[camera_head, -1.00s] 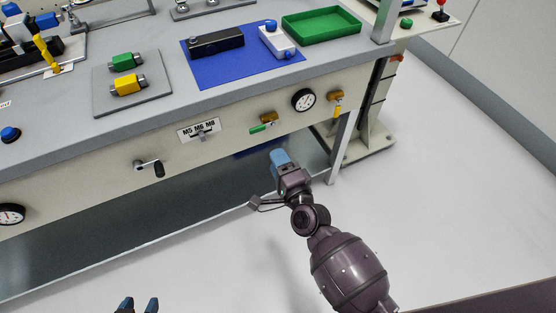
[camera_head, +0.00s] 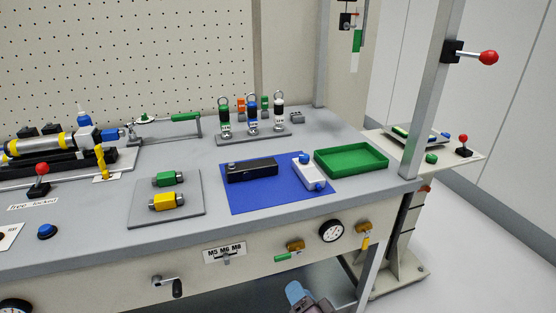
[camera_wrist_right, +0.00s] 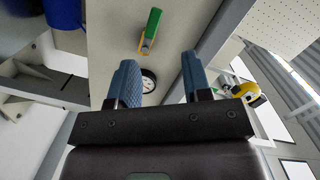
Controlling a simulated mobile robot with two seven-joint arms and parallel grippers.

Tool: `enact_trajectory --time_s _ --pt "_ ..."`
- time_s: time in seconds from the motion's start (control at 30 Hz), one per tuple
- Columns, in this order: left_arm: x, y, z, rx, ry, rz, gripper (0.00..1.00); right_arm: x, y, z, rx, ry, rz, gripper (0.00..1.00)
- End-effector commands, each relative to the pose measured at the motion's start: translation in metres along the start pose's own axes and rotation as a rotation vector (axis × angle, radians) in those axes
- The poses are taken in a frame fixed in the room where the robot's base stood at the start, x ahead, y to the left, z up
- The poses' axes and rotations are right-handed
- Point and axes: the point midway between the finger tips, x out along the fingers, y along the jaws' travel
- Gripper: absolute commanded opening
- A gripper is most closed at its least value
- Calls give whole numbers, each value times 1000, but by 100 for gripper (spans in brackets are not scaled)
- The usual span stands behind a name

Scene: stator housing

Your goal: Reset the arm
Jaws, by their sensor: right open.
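My right gripper (camera_head: 299,293) shows at the bottom edge of the head view, in front of the bench (camera_head: 100,265) and below its front panel. Only its blue finger end and part of its dark body are in frame. In the right wrist view my right gripper (camera_wrist_right: 160,82) has two blue fingers spread apart with nothing between them. The bench front with a green-handled valve (camera_wrist_right: 150,28) and a round gauge (camera_wrist_right: 148,80) lies beyond the fingers. My left gripper is out of view.
On the bench are a blue mat (camera_head: 240,200), a green tray (camera_head: 350,159), a grey plate (camera_head: 190,207) with green and yellow parts, and several ringed cylinders on a rack (camera_head: 255,138). A post (camera_head: 428,100) with a red-knobbed lever (camera_head: 487,58) stands at right. Floor at lower right is clear.

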Motion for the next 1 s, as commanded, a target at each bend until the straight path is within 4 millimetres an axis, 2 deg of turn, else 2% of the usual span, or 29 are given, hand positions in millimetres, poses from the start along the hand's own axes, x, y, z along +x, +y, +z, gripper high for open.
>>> enact_trajectory --time_s 0.17,0.37,0.47,0.6,0.8,0.9,1.0 --pt "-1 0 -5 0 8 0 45 -30 0 -22 -322 -30 62 45" --pt "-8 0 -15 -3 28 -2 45 -82 13 -44 -621 -74 175 45" --pt "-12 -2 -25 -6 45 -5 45 -118 22 -58 -760 -105 252 45" --pt "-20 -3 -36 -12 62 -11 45 -177 34 -74 -914 -159 370 45" --pt "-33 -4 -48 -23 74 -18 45 -261 46 -88 -998 -223 510 45" --pt "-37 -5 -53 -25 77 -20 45 -296 51 -86 -993 -255 558 45" --pt "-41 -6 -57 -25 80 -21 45 -322 57 -80 -981 -287 593 45"
